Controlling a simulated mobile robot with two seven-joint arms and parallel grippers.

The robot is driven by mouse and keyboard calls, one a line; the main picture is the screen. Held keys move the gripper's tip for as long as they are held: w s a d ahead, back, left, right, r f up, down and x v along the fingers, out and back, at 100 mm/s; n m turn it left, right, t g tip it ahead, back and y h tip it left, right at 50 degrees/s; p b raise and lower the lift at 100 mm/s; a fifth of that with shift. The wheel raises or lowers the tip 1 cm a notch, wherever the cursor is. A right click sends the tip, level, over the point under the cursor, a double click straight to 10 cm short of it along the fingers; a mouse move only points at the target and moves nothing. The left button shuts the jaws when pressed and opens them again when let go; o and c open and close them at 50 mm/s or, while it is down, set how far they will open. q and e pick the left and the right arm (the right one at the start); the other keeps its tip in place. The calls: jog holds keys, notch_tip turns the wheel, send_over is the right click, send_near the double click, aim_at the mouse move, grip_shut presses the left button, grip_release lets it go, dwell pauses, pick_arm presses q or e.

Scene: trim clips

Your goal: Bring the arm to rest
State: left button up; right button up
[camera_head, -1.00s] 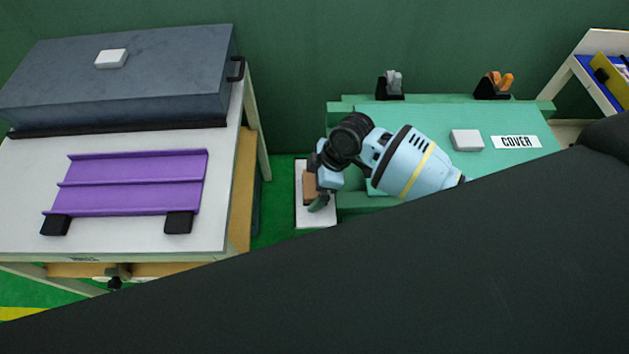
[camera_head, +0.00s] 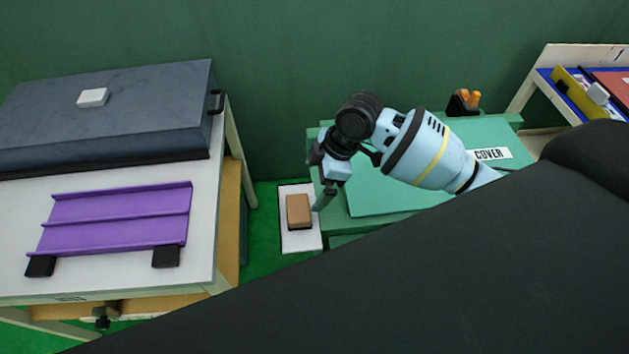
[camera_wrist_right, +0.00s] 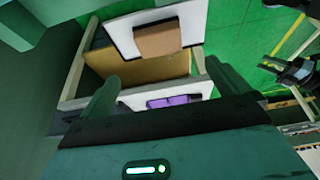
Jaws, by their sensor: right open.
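My right gripper (camera_head: 325,194) hangs at the left end of my pale blue arm in the head view, beside the left edge of the green bench (camera_head: 400,196). In the right wrist view its two fingers (camera_wrist_right: 163,88) stand wide apart with nothing between them. A brown block (camera_head: 299,211) lies on a white pad (camera_head: 290,243) just left of the gripper, apart from it. The block also shows beyond the fingers in the right wrist view (camera_wrist_right: 158,40).
A white table (camera_head: 205,240) at left bears a dark grey case (camera_head: 110,125) and a purple ridged rack (camera_head: 115,220). The green bench carries a COVER label (camera_head: 488,154) and an orange clip on a black holder (camera_head: 463,102). My dark arm link hides the lower right.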

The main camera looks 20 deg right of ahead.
jog(key=shift+f, duration=0.1)
dwell(0.3)
jog(key=shift+m, duration=0.8)
jog(key=s+a+f, duration=0.1)
jog(key=s, duration=0.1)
jog(key=s+a+f, duration=0.1)
jog(key=s+f, duration=0.1)
jog(key=s+a+f, duration=0.1)
jog(key=s+f, duration=0.1)
jog(key=s, duration=0.1)
jog(key=s+f+m, duration=0.3)
jog(key=s+m, duration=0.1)
jog(key=s, duration=0.6)
jog(key=s+d+m+h, duration=0.2)
jog(key=s+d+m, duration=0.2)
jog(key=s, duration=0.4)
jog(key=s+d+m+h, duration=0.2)
jog(key=s+d+m, duration=0.15)
jog(key=s, duration=0.55)
jog(key=w+a+f+t+y, duration=0.1)
jog(key=w+a+f+t, duration=0.1)
jog(key=w+f+t, duration=0.5)
jog(key=shift+f+t+y+p, duration=0.3)
jog(key=shift+f+y, duration=0.1)
jog(key=shift+f, duration=0.85)
